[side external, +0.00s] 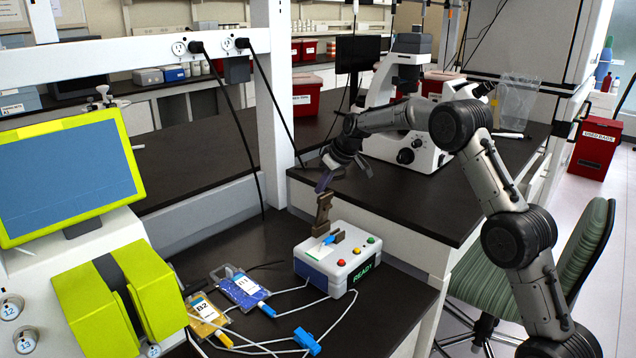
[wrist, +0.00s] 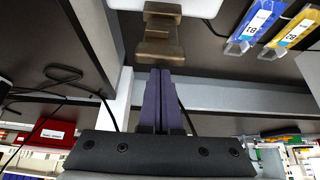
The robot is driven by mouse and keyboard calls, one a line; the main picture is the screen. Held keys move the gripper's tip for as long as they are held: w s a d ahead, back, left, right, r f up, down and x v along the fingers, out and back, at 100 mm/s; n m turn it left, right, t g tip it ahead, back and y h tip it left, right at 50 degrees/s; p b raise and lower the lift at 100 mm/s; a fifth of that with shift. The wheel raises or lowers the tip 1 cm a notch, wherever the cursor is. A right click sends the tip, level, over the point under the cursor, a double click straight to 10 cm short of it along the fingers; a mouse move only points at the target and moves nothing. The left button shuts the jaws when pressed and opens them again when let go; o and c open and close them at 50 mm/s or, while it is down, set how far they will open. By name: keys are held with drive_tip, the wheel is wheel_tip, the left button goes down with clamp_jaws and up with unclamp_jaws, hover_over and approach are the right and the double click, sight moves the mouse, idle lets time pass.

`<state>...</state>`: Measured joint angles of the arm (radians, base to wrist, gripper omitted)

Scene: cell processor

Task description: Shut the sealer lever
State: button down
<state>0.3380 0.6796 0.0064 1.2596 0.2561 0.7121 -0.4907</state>
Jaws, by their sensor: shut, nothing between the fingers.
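The sealer (side external: 338,262) is a white and blue box with coloured buttons and a green "READY" display, standing on the dark bench. Its brown lever (side external: 323,212) stands raised, close to upright, at the box's back left. In the wrist view the lever (wrist: 158,45) is at the top centre, just beyond my fingertips. My gripper (side external: 323,184) is shut and empty, with its purple fingers pointing down just above the lever's top. The fingers also show together in the wrist view (wrist: 160,75). I cannot tell whether they touch the lever.
Blue bag B1 (side external: 240,287) and yellow bag B2 (side external: 205,313) lie left of the sealer, with tubing and a blue clamp (side external: 307,341) in front. A yellow-green machine with a screen (side external: 70,178) stands left. A microscope (side external: 405,125) stands behind on the raised bench.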

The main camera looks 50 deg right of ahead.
drive_tip(key=shift+s, duration=0.2)
idle(0.3)
drive_tip(key=shift+s, duration=0.3)
